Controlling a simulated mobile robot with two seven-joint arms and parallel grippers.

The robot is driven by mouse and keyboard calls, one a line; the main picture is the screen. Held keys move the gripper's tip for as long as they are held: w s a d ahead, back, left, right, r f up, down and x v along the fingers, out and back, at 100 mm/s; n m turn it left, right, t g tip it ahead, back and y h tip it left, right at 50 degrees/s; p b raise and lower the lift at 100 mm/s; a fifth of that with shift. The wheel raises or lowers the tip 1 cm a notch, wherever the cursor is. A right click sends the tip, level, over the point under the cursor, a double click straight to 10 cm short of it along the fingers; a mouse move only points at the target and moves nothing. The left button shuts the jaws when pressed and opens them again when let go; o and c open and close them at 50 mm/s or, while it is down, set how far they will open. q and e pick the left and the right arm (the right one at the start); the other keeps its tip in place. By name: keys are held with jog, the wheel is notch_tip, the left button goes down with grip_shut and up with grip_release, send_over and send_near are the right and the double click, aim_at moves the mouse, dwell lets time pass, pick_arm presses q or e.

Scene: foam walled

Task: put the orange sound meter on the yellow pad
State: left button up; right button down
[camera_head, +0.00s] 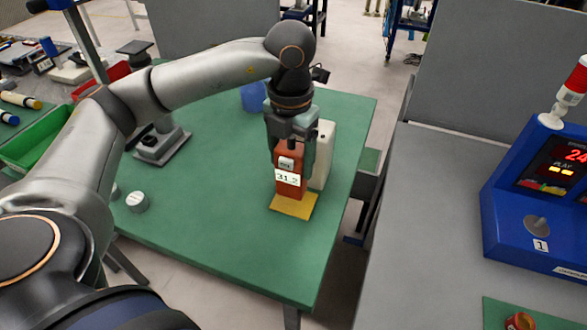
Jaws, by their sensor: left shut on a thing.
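The orange sound meter (289,189) stands upright with a small display reading about 31.2. My left gripper (290,140) reaches down from above and is shut on the meter's top. The yellow pad (294,206) lies on the green table (210,235) near its right front edge. The meter's lower end is over the pad; I cannot tell whether it touches it. The meter hides the back part of the pad. My right gripper does not show.
A cream box-like device (323,155) stands close behind the meter to the right. A blue cup (253,97) is farther back. A grey stand (162,145) and a small grey cylinder (137,202) are on the left. The table's front middle is clear.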

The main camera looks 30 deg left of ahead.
aim_at(294, 172)
pick_arm(q)
jog(key=shift+w+f, duration=0.4)
jog(key=shift+f, duration=0.8)
jog(key=shift+w+f, duration=0.1)
jog(key=shift+f, duration=0.8)
jog(key=shift+f, duration=0.2)
jog(key=o, duration=1.5)
notch_tip(294, 172, up, 12)
jog(key=shift+r+p, duration=0.25)
jog(key=shift+p, duration=0.05)
